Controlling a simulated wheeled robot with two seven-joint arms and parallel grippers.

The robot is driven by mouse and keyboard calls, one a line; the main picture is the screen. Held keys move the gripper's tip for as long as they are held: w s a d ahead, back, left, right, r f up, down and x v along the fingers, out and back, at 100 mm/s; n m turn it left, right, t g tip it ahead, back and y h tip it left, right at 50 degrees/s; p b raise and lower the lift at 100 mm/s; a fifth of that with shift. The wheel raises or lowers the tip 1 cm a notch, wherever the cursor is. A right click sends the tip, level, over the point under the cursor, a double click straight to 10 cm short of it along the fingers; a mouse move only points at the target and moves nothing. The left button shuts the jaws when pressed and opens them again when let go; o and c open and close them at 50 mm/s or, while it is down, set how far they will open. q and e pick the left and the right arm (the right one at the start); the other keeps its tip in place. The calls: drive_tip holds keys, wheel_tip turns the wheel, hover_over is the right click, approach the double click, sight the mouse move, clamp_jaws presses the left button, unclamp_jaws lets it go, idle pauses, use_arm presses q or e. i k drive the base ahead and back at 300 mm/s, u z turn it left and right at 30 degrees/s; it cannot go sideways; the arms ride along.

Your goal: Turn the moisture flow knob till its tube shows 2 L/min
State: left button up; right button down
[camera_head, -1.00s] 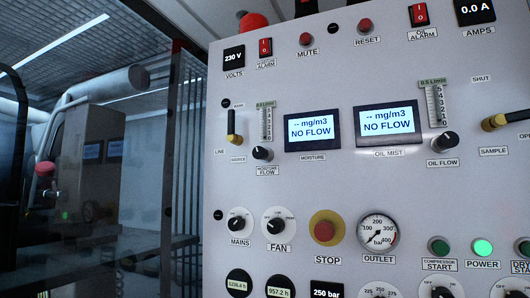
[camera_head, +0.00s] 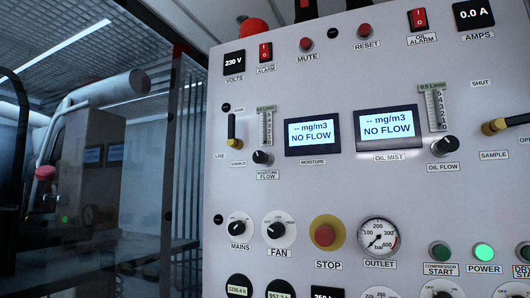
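The moisture flow knob (camera_head: 262,158) is a black knob with a light pointer mark, above its "MOISTURE FLOW" label, at the left of the panel. Its tube (camera_head: 266,127) is a clear scaled strip right above the knob, with a small green display on top too small to read. The moisture screen (camera_head: 312,131) beside it reads "-- mg/m3 NO FLOW". Neither gripper shows in the head view.
A black and yellow lever (camera_head: 232,127) sits just left of the tube. The oil flow knob (camera_head: 444,146) and oil mist screen (camera_head: 388,127) are to the right. Below are the mains knob (camera_head: 238,229), fan knob (camera_head: 278,230), red stop button (camera_head: 325,235) and outlet gauge (camera_head: 379,238).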

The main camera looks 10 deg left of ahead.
sight(259, 157)
drive_tip(key=u, duration=0.45)
drive_tip(key=k, duration=1.05)
drive_tip(key=u, duration=0.8)
drive_tip(key=i, duration=0.45)
drive_tip(key=u, duration=0.05)
